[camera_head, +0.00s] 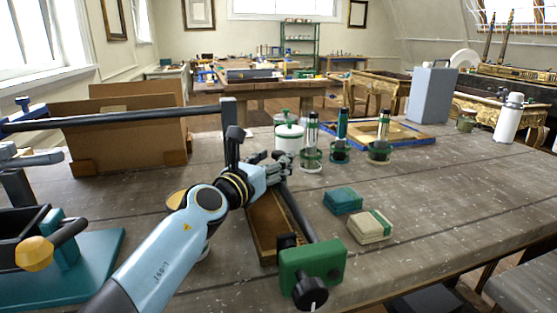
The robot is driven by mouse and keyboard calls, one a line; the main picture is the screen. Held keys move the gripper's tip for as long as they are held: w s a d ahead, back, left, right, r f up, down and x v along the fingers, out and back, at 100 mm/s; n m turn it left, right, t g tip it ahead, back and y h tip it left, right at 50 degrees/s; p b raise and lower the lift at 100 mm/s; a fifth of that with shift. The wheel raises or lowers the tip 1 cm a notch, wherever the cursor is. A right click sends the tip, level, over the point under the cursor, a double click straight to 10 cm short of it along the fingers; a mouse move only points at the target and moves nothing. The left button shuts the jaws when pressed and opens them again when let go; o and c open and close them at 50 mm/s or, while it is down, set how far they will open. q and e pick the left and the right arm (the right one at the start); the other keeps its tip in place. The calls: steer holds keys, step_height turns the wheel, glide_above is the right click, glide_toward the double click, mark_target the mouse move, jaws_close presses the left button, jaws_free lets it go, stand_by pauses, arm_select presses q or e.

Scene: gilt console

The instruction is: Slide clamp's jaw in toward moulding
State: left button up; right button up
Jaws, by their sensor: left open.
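My left gripper (283,164) is open at mid-table, at the far end of a clamp with a dark bar (298,210). The clamp's green head (312,264) with a black knob is at the near end. A brown wooden moulding (264,228) lies along the left side of the bar. My forearm and wrist hide part of its left side. The fingers overlap the far end of the bar; I cannot tell whether they touch the clamp's jaw, which is hard to make out there. My right gripper is not in view.
Another long dark bar (130,117) crosses the upper left, before brown boards (120,140). Green-based jars (311,150) and a white pot (289,138) stand behind the gripper. Teal (342,200) and beige (370,227) blocks lie to the right. The right tabletop (460,190) is mostly clear.

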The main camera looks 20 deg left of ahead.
arm_select(q)
steer(key=shift+w+d, duration=0.2)
steer(key=shift+w, duration=0.95)
